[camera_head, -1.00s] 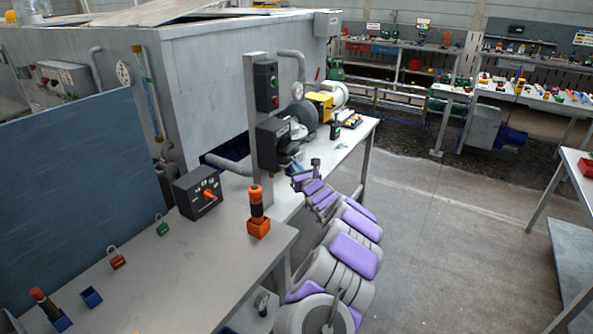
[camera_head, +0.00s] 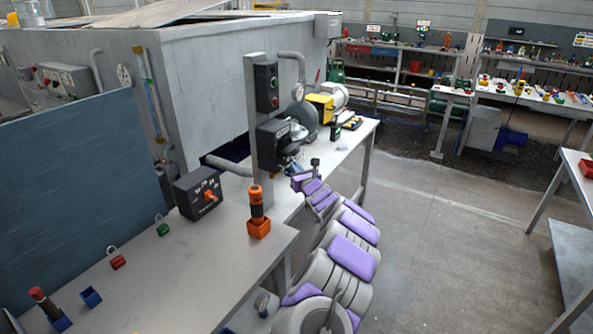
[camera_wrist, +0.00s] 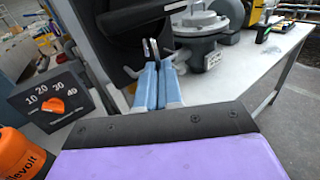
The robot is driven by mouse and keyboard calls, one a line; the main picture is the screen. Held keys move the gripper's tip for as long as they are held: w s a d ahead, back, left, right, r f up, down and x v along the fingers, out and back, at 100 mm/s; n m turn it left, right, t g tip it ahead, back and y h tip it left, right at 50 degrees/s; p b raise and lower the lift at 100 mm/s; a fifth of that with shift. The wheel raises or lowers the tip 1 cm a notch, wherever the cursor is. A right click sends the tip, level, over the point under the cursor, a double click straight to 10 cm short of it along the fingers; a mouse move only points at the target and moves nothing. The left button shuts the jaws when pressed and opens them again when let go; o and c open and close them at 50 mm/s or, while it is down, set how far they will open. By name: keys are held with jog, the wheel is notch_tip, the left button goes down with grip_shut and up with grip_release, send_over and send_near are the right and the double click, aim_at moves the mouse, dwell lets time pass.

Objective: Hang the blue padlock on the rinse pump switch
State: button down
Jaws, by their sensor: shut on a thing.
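My gripper (camera_head: 293,167) is at the front of a black switch box (camera_head: 268,142) on the grey post, under a red and green button box (camera_head: 266,87). I take the lower box to be the rinse pump switch, but its label is unreadable.
A silver round housing (camera_wrist: 201,22) is close right of my fingers.

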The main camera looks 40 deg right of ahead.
jog(key=shift+w+a+r, duration=0.1)
jog(key=shift+w+a, duration=0.05)
jog(key=shift+a, duration=0.1)
jog(key=f, duration=0.2)
jog(key=shift+w+f, duration=0.2)
jog(key=shift+f, duration=0.2)
jog(key=c, duration=1.2)
grip_release()
jog(key=shift+s, duration=0.1)
jog(key=shift+d, duration=0.1)
jog(key=p+v, duration=0.4)
jog(key=v, duration=1.3)
jog(key=shift+s, duration=0.15)
